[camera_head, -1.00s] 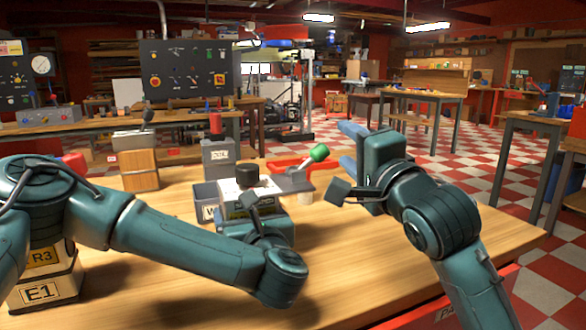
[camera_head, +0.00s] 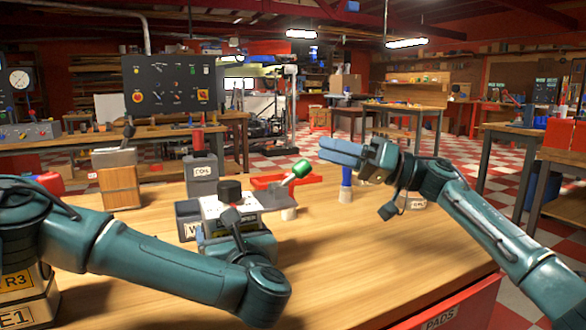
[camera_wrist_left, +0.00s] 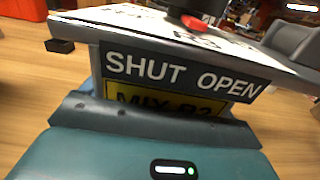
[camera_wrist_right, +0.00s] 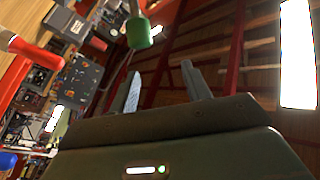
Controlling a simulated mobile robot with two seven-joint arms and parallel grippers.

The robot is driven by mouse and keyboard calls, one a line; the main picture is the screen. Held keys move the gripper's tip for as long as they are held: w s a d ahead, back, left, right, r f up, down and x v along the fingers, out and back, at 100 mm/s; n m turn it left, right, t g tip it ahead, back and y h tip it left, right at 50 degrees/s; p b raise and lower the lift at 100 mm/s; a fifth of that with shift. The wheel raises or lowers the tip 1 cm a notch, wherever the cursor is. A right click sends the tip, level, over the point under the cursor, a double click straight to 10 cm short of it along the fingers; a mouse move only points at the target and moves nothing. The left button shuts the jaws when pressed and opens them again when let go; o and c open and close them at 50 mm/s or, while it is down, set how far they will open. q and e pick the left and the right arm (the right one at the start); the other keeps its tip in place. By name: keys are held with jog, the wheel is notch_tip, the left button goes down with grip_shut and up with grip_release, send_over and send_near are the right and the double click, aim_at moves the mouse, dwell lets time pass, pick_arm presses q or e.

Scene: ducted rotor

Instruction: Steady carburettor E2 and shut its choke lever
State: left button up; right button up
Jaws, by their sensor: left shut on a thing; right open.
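The carburettor (camera_head: 213,207), a pale block with a black round cap, stands on the bench; its E2 mark is not readable. Its choke lever has a green knob (camera_head: 302,168) and leans up to the right. The left wrist view shows its plate reading SHUT and OPEN (camera_wrist_left: 183,74) at close range, above a yellow label that is partly hidden. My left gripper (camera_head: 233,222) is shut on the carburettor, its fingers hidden. My right gripper (camera_head: 325,152) is open and empty, with its fingers pointing left, just right of the green knob. The knob also shows in the right wrist view (camera_wrist_right: 139,33), beyond the fingers.
A blue-topped post (camera_head: 346,184) stands below my right gripper. A block marked E1 (camera_head: 35,312) is at the left. The front right bench is clear.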

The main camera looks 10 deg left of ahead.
aim_at(303, 168)
jog(key=d+f+g+h, duration=0.2)
jog(key=d+f, duration=0.1)
jog(key=d, duration=0.1)
jog(key=shift+n, duration=0.3)
jog(key=a, duration=1.1)
jog(key=shift+s+a+f, duration=0.15)
jog(key=shift+a, duration=0.1)
jog(key=shift+c, duration=0.3)
jog(key=shift+g, duration=0.3)
grip_shut()
